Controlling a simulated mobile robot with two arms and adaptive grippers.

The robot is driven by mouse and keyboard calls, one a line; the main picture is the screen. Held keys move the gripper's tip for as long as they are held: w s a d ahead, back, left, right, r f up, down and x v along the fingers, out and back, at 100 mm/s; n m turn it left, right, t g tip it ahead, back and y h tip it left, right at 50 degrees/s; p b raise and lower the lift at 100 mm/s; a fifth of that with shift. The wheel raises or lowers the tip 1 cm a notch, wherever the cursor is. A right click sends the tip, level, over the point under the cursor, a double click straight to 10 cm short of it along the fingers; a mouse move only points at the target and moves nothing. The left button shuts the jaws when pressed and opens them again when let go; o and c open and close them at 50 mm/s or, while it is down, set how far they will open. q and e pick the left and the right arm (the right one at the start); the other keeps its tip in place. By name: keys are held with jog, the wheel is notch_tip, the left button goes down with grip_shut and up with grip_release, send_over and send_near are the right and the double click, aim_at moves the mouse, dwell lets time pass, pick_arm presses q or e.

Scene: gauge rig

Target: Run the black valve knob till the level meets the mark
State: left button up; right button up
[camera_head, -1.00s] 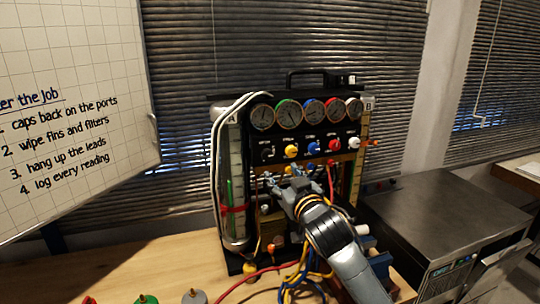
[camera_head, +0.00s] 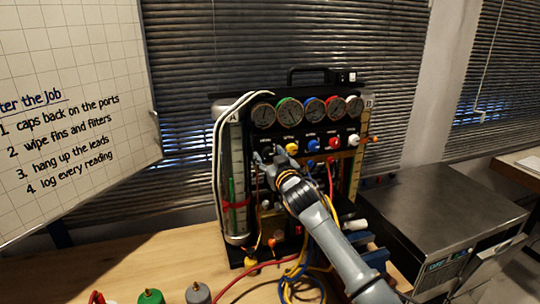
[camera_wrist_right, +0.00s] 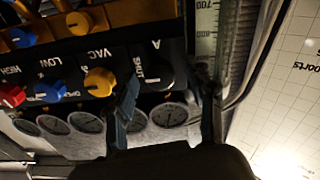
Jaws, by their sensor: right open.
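The black valve knob (camera_wrist_right: 158,74) shows in the right wrist view, which looks at the panel upside down, near the letters SHUT. My right gripper (camera_wrist_right: 168,84) is open, with one finger on each side of the knob; I cannot tell whether either touches it. In the head view my right gripper (camera_head: 268,160) is at the panel's upper left, and its fingers partly hide the knob. The clear level tube A (camera_head: 236,150) stands at the panel's left, with a green strip (camera_head: 231,187) and a red band (camera_head: 234,205). The exact level is too small to tell. My left gripper is out of view.
Beside the black knob sits a yellow knob (camera_head: 291,149), then blue and red ones. Several round gauges (camera_head: 288,113) line the panel above. Looped hoses (camera_head: 292,278) and capped fittings (camera_head: 151,297) lie on the bench in front. A metal unit (camera_head: 440,215) stands at right.

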grip_shut()
jog(key=shift+n, duration=0.4)
jog(key=n, duration=0.3)
jog(key=shift+n+p, duration=0.4)
jog(key=n+p, duration=0.1)
jog(key=n, duration=0.3)
jog(key=shift+n, duration=0.3)
jog(key=n+p, duration=0.1)
jog(key=n, duration=0.3)
jog(key=n+p, duration=0.1)
jog(key=n, duration=0.3)
jog(key=shift+n, duration=0.3)
jog(key=shift+f, duration=0.1)
